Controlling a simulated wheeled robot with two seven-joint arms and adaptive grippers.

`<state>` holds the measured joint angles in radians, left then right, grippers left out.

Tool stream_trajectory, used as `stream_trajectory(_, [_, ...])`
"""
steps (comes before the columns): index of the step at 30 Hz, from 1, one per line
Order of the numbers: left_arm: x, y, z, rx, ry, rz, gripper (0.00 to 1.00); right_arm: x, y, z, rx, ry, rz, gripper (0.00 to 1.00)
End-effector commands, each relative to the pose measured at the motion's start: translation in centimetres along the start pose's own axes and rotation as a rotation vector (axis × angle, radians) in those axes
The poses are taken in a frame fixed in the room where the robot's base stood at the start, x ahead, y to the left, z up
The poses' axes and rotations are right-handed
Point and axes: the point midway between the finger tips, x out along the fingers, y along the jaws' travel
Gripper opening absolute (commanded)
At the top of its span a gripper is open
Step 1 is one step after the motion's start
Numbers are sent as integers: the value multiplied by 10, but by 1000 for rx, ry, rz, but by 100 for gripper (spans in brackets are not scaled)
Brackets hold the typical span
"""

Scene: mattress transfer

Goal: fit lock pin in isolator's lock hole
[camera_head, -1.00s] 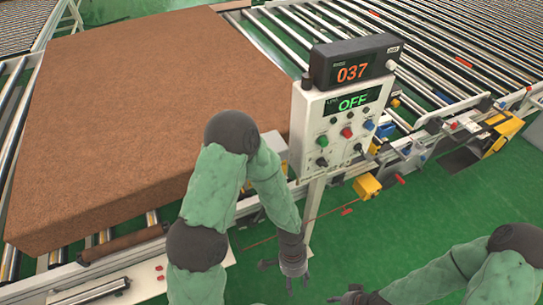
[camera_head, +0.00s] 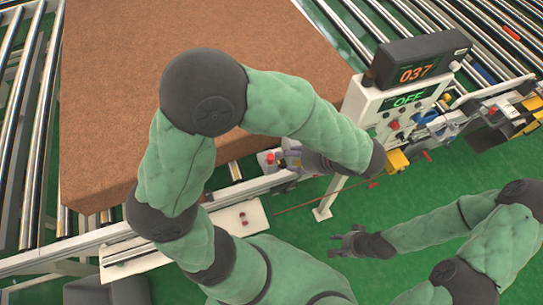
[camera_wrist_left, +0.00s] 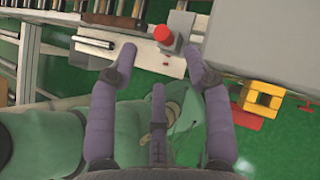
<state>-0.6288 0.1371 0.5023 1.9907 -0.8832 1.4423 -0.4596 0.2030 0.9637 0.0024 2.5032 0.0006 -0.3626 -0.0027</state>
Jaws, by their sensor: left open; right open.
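A red knob on a grey housing, probably the isolator, sits on the conveyor's side rail (camera_head: 270,158); the red knob also shows in the left wrist view (camera_wrist_left: 163,34). My left gripper (camera_head: 287,158) is open and empty, right beside this housing. In the left wrist view its spread purple fingers (camera_wrist_left: 158,60) point towards the knob, with the knob between the two outer fingertips. The lock hole cannot be made out. No lock pin can be clearly identified; a small red piece (camera_head: 374,184) hangs near the control post. My right gripper (camera_head: 345,240) is open and empty above the green floor.
A control box (camera_head: 395,110) reading OFF, topped by a 037 display (camera_head: 418,70), stands on a post right of my left forearm. A yellow box (camera_head: 397,161) is beside it, also in the wrist view (camera_wrist_left: 262,98). A large brown mattress (camera_head: 110,100) covers the rollers.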

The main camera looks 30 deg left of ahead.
Motion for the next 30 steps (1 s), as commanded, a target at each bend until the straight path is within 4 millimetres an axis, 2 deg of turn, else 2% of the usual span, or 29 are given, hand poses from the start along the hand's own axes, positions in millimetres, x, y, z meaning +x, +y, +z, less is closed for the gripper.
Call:
stream_trajectory(3, [18,0,0,0,0,4,50,1,0,0,0,-1,0,46])
stream_trajectory(11, [36,0,-1,-1,2,4,50,2,0,0,0,-1,0,46])
stream_trajectory(21, [78,-1,-2,-2,2,5,50,2,0,0,-1,0,0,46])
stream_trajectory(30, [82,-1,-3,-1,3,2,50,2,0,0,0,0,0,46])
